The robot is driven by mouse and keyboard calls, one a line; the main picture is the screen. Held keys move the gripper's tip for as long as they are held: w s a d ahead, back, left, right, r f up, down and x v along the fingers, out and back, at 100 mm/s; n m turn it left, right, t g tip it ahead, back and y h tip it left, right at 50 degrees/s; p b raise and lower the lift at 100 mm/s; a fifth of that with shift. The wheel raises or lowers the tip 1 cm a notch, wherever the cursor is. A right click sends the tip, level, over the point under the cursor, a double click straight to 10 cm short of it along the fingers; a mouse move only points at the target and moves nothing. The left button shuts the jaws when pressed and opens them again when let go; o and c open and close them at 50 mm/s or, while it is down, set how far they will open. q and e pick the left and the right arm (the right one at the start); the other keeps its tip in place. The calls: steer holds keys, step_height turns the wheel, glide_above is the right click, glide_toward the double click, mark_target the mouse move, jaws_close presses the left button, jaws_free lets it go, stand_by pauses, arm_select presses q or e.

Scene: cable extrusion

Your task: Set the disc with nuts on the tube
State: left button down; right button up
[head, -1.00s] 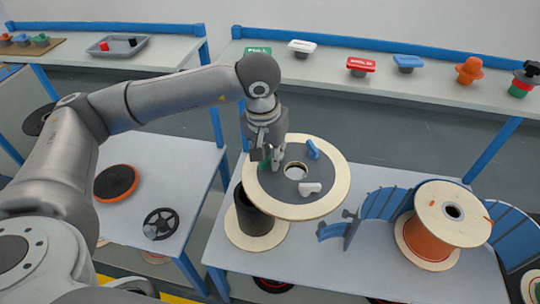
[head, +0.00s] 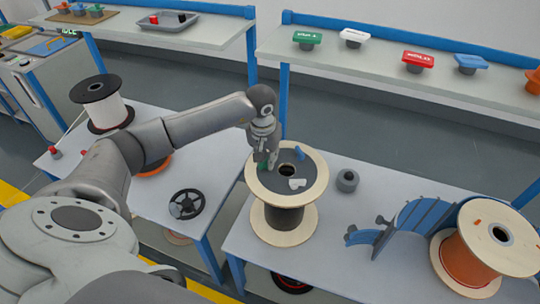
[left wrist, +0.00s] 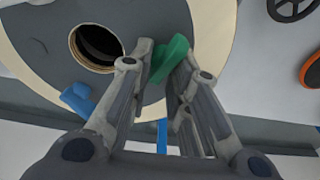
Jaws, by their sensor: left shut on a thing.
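The disc with nuts (head: 317,183) is a pale wooden ring with a dark centre, a round hole and green, blue and white wing nuts. In the head view it is over the black tube (head: 284,217), which stands on a round wooden base (head: 302,233). The disc looks level and lined up with the tube; whether it touches the tube's top is hard to tell. My left gripper (head: 265,164) is shut on the green nut (left wrist: 172,55) at the disc's left side. In the left wrist view the disc's hole (left wrist: 97,46) is dark inside. My right gripper is not in view.
A small grey knob (head: 347,181) stands on the table right of the disc. Further right are a blue curved slatted piece (head: 411,221) and an orange cable spool (head: 467,262). A black wheel (head: 187,204) lies on the left table. A shelf with coloured signs runs behind.

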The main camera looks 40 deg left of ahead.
arm_select(q)
steer(key=shift+f+b, duration=1.1)
steer(key=shift+f, duration=1.2)
steer(key=shift+b, duration=0.5)
steer(key=shift+f+b, duration=0.45)
steer(key=shift+f, duration=0.05)
steer(key=c, duration=1.6)
jaws_free()
steer(key=shift+d, duration=0.1)
steer(key=shift+c, duration=0.2)
steer(key=shift+s, duration=0.1)
steer(key=shift+s+d+r+p, duration=0.1)
steer(key=shift+s+r+p, duration=0.15)
steer(key=shift+r+p, duration=1.2)
steer(key=shift+s+r+p, duration=0.3)
steer(key=shift+r+p, duration=0.4)
steer(key=shift+r, duration=1.5)
steer(key=shift+s+d+r+p, duration=0.1)
steer(key=shift+s+r+p, duration=0.15)
steer(key=shift+r+p, duration=1.2)
steer(key=shift+r+b, duration=0.4)
